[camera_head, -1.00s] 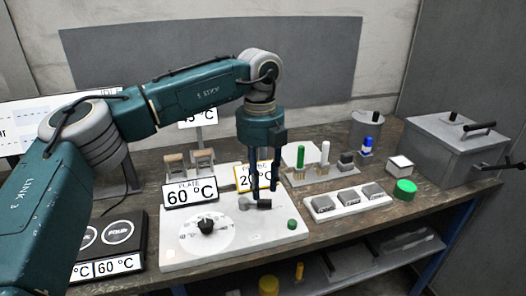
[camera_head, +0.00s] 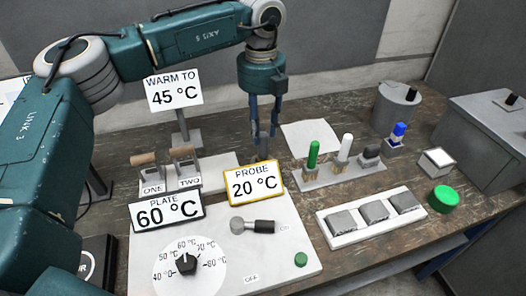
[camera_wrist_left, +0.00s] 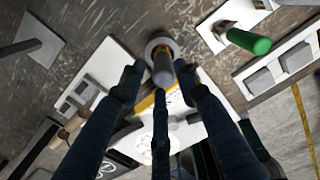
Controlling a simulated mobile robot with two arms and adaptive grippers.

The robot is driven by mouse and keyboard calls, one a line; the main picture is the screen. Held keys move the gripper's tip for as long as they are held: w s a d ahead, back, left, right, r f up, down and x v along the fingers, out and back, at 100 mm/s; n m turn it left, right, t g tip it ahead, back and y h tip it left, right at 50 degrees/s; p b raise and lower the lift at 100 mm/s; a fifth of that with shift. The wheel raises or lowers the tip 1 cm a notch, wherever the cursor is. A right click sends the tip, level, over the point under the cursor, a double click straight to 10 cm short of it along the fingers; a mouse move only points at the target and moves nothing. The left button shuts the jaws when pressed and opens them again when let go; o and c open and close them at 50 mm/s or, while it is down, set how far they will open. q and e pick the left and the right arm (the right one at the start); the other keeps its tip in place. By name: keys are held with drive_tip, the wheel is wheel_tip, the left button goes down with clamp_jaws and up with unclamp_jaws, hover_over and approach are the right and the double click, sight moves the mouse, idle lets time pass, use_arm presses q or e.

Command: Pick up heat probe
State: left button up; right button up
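A grey rod-like piece with a round base, likely the heat probe (camera_wrist_left: 162,68), stands below my left gripper in the left wrist view. In the head view a small grey part of it shows behind the PROBE 20 °C sign (camera_head: 253,183), which hides its lower part. My left gripper (camera_head: 264,136) points down over it with its fingers apart. In the left wrist view the fingertips of the gripper (camera_wrist_left: 160,78) lie on either side of the rod's near end. I cannot tell whether they touch it. My right gripper is not in view.
A white plate (camera_head: 215,225) with a dial and switch lies in front. A holder (camera_head: 340,175) with green and white sticks stands to the right. A WARM TO 45 °C sign (camera_head: 174,90) stands to the left. Bare table shows behind the gripper.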

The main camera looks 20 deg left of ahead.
sight(263, 150)
use_arm(q)
drive_tip(key=shift+s+f, duration=0.15)
drive_tip(key=shift+f, duration=0.75)
drive_tip(key=f+p, duration=0.2)
drive_tip(key=f, duration=0.3)
drive_tip(key=shift+d+p, duration=0.2)
drive_tip(key=shift+p, duration=0.2)
drive_tip(key=shift+f, duration=0.4)
drive_tip(key=shift+c, duration=0.5)
clamp_jaws()
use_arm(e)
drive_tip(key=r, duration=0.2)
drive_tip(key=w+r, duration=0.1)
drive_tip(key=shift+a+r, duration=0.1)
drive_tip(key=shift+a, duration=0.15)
